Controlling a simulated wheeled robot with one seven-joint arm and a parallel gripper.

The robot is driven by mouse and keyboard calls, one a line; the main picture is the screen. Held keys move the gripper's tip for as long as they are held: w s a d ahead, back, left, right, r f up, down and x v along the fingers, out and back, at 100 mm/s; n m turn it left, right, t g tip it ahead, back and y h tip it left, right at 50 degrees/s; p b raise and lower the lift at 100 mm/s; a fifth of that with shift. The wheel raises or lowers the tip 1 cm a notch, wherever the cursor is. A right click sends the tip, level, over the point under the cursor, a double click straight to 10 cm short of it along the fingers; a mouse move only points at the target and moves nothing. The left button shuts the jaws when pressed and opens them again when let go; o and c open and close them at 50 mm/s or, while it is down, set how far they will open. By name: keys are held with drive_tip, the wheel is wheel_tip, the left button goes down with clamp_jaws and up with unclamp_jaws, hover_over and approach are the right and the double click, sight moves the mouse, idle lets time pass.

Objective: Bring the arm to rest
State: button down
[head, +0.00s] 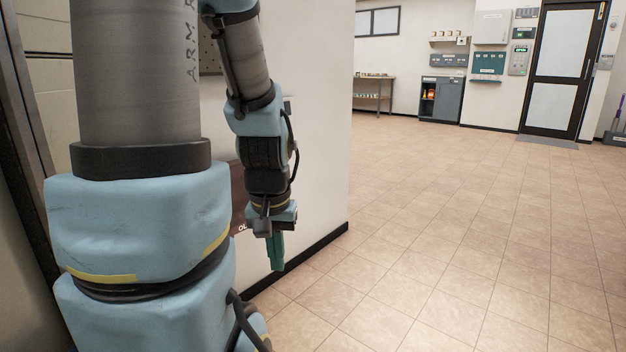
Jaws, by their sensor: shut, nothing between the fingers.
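My arm fills the left of the head view, with a large grey and blue link close to the camera and a thinner forearm behind it. The arm is bent, and its end hangs down. My gripper (276,262) points at the floor in front of a white wall. Its green fingers are together and hold nothing. It is clear of the floor.
The white wall (318,130) ends in a corner just right of my gripper. A dark brown panel on it is mostly hidden by my arm. Open tiled floor (450,220) lies to the right. A grey cabinet (441,100), a table (374,90) and a door (560,70) stand far back.

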wheel_tip(320, 180, up, 34)
drive_tip(key=p, duration=3.3)
drive_tip(key=shift+r, duration=0.25)
